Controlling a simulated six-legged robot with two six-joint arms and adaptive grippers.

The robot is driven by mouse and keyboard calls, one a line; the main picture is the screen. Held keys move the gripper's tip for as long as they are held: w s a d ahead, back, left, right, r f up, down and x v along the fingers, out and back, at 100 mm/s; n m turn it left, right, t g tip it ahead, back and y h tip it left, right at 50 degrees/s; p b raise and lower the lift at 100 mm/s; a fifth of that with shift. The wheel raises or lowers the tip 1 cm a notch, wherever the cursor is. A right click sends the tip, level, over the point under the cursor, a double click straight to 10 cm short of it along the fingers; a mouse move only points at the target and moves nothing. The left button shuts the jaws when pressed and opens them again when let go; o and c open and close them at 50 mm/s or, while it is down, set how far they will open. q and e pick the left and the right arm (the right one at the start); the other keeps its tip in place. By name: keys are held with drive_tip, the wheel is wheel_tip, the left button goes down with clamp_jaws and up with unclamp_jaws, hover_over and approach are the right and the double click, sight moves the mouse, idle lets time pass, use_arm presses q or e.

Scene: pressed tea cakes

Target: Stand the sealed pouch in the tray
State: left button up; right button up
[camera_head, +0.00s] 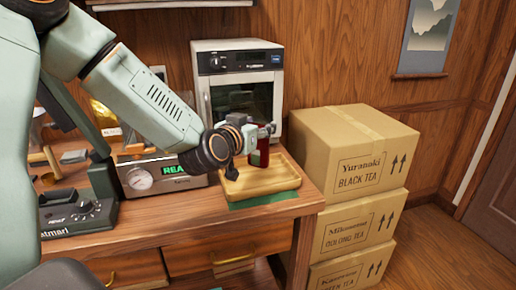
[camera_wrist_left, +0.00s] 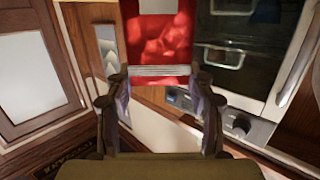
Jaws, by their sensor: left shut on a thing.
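The sealed pouch is a dark red packet (camera_head: 260,154) in the head view, upright at the far part of the wooden tray. In the left wrist view the pouch (camera_wrist_left: 158,40) is bright red with a pale sealed strip. My left gripper (camera_head: 268,130) is shut on its sealed end, and its two fingers (camera_wrist_left: 158,78) flank that strip. The wooden tray (camera_head: 262,186) lies on a green mat (camera_head: 264,200) at the desk's right end. Whether the pouch's lower end touches the tray floor I cannot tell. My right gripper is not in view.
A small oven (camera_head: 240,65) stands behind the tray. A machine with a gauge and green display (camera_head: 165,175) is left of it. Stacked tea cartons (camera_head: 350,160) stand right of the desk. A black device (camera_head: 75,212) sits at the left.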

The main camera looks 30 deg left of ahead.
sight(257, 166)
use_arm(q)
drive_tip(key=shift+a+f, duration=0.1)
drive_tip(key=shift+f, duration=0.25)
wheel_tip(257, 166, down, 3)
drive_tip(key=shift+f+b, duration=0.1)
drive_tip(key=shift+b, duration=0.55)
drive_tip(key=shift+f, duration=0.1)
drive_tip(key=shift+w, duration=0.1)
drive_tip(key=o, duration=0.7)
drive_tip(key=shift+c, duration=0.2)
drive_tip(key=o, duration=0.3)
